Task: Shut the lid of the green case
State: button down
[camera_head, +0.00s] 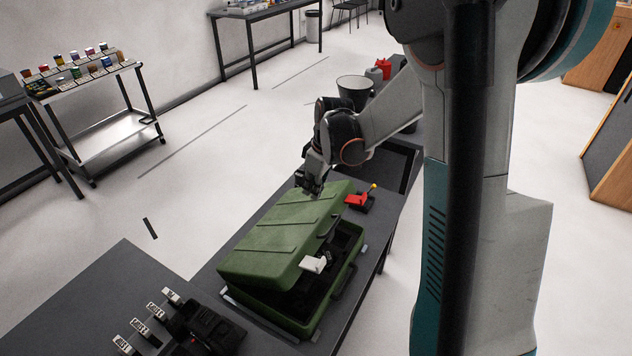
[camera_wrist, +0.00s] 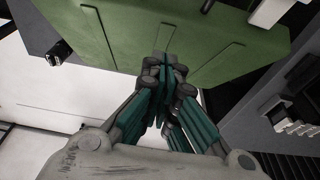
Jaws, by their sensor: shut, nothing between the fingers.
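The green case (camera_head: 330,297) stands on a dark table in the head view. Its green lid (camera_head: 285,236) is partly open, tilted above the base with a gap along the right side. A white latch (camera_head: 313,264) shows at the lid's right edge. My gripper (camera_head: 312,190) is at the far end of the lid, with fingers shut and empty. In the wrist view, my gripper (camera_wrist: 166,66) has its fingertips at or very near the lid (camera_wrist: 160,28); I cannot tell whether they touch. The case's inside is dark and mostly hidden by the lid.
A red clamp-like item (camera_head: 358,200) lies right of the lid's far end. Black devices (camera_head: 208,325) and several light-coloured pieces (camera_head: 158,311) lie on the near table (camera_head: 95,290).

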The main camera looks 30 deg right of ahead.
jog(key=f, duration=0.2)
jog(key=f+b, duration=0.1)
jog(key=f, duration=0.2)
jog(key=shift+s+d+f, duration=0.1)
jog(key=shift+s+f, duration=0.1)
jog(key=shift+f, duration=0.15)
jog(key=shift+s+d+f+b, duration=0.2)
jog(key=shift+s+f+b, duration=0.2)
jog(key=shift+f, duration=0.2)
